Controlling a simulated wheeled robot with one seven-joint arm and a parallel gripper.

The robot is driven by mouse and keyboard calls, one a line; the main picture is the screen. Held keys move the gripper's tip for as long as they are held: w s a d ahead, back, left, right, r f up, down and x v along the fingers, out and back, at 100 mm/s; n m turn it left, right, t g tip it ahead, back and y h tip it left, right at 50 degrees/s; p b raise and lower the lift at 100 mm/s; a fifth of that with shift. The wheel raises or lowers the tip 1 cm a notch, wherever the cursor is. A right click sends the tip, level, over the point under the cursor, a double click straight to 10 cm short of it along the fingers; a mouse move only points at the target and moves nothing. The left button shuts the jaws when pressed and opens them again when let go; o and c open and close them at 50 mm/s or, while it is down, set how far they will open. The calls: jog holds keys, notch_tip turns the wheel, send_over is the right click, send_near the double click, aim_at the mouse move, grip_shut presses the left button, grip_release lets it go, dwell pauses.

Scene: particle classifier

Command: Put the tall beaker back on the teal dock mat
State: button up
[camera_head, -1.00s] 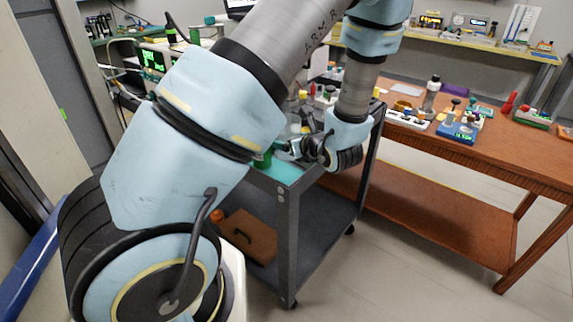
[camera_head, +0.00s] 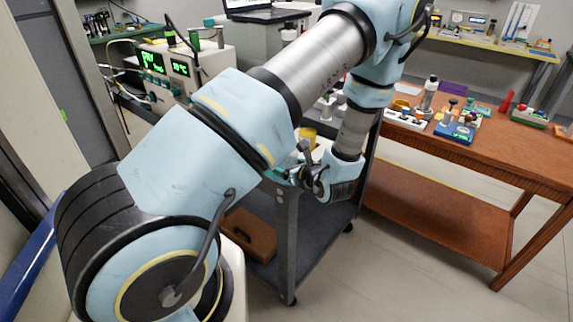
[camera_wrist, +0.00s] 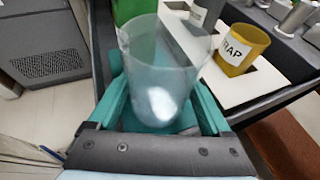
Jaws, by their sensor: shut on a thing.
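A clear tall beaker (camera_wrist: 165,50) stands between the teal fingers of my gripper (camera_wrist: 160,88) in the wrist view. My gripper is shut on it, and its rim faces up toward the camera. In the head view my gripper (camera_head: 298,172) is at the near corner of the grey cart (camera_head: 287,235), and the beaker cannot be made out there. Teal shows below the beaker in the wrist view, but I cannot tell mat from fingers. Whether the beaker touches a surface is unclear.
A yellow cup marked TRAP (camera_wrist: 242,48) sits in a white holder (camera_wrist: 218,82) right of the beaker. A green container (camera_wrist: 132,10) is just beyond it. A brown case (camera_head: 250,235) lies on the cart's lower shelf. A wooden bench (camera_head: 500,150) stands at right.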

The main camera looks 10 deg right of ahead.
jog(key=shift+f, duration=0.2)
jog(key=o, duration=1.6)
